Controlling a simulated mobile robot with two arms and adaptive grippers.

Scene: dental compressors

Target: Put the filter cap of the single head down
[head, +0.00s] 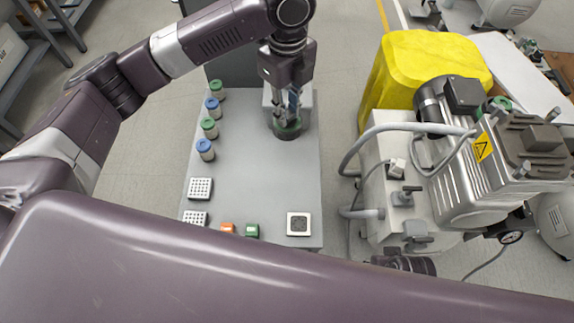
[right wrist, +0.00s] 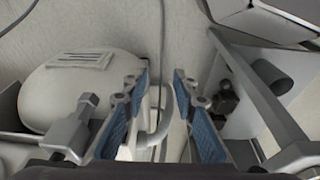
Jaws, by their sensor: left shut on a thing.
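My left gripper (head: 287,117) points down over the far right part of the grey table (head: 250,165). It is shut on a dark round cap (head: 287,131) with green showing inside, which I take as the filter cap. The fingers partly cover it. I cannot tell whether its underside touches the table. A compressor (head: 460,195) with a grey ribbed motor and hoses stands right of the table. My right gripper (right wrist: 165,95) shows in the right wrist view, with its blue-padded fingers apart and nothing between them.
Several jars with green or blue lids (head: 209,127) line the table's left side. The table's middle is clear.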

